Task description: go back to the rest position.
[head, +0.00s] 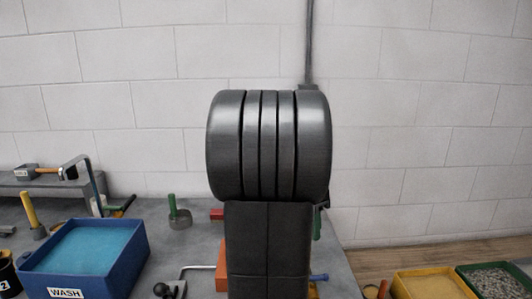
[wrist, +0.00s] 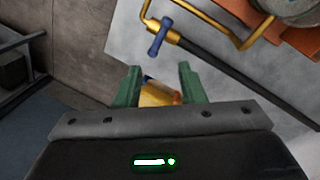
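My gripper (wrist: 158,80) shows in the wrist view as two green fingers standing apart. A small yellow-orange thing (wrist: 159,95) with a dark blue bit shows between them. It looks to lie beyond the fingers rather than in their grip, though its lower part is hidden by the gripper body. In the head view my dark arm fills the middle and hides the gripper.
A grey bench (head: 185,250) carries a blue WASH bin (head: 50,275), a yellow-handled tool (head: 30,212) and a green-handled tool (head: 173,207). A yellow bin (head: 432,284) and gravel bin (head: 490,279) stand right.

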